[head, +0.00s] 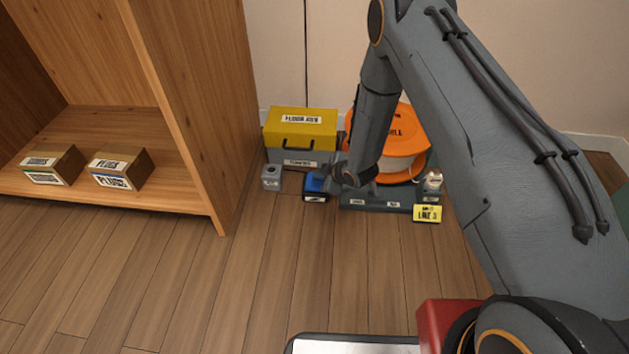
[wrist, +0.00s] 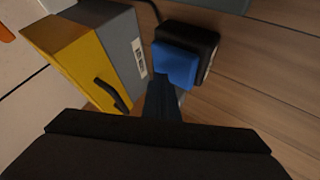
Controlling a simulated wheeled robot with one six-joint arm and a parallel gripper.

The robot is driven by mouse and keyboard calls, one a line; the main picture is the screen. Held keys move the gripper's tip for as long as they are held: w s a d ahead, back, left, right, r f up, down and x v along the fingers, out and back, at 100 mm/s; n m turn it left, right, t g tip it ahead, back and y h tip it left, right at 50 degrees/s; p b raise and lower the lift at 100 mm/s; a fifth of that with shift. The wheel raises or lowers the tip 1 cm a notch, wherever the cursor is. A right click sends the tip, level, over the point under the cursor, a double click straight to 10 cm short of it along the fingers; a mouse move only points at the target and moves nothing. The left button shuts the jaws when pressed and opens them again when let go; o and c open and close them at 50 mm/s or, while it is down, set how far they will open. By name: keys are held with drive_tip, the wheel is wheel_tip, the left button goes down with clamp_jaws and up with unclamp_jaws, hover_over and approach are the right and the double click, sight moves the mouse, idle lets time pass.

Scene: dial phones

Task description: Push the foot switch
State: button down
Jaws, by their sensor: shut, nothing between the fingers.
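The foot switch, a blue pedal (head: 314,184) on a black base, sits on the wood floor in front of the yellow-lidded toolbox. In the wrist view the blue pedal (wrist: 174,65) lies just beyond the fingertips, with its black base around it. My gripper (head: 328,180) is low at the pedal's right side in the head view, partly hidden by my wrist. In the wrist view my gripper (wrist: 164,84) is shut and empty, its tips overlapping the pedal's near edge. I cannot tell whether they touch it.
The yellow and grey toolbox (head: 300,122) stands behind the switch, close to my gripper. A small grey box (head: 271,177) is left of the switch. An orange reel (head: 405,130) and a grey labelled strip (head: 372,204) are at right. Open floor lies in front.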

sight(319, 182)
drive_tip(key=shift+f, duration=0.15)
idle(0.3)
drive_tip(key=shift+f, duration=0.3)
idle(0.4)
drive_tip(key=shift+r+p, duration=0.4)
drive_tip(key=shift+r, duration=0.05)
wheel_tip(319, 182, up, 6)
drive_tip(key=p, duration=0.4)
idle(0.4)
idle(0.4)
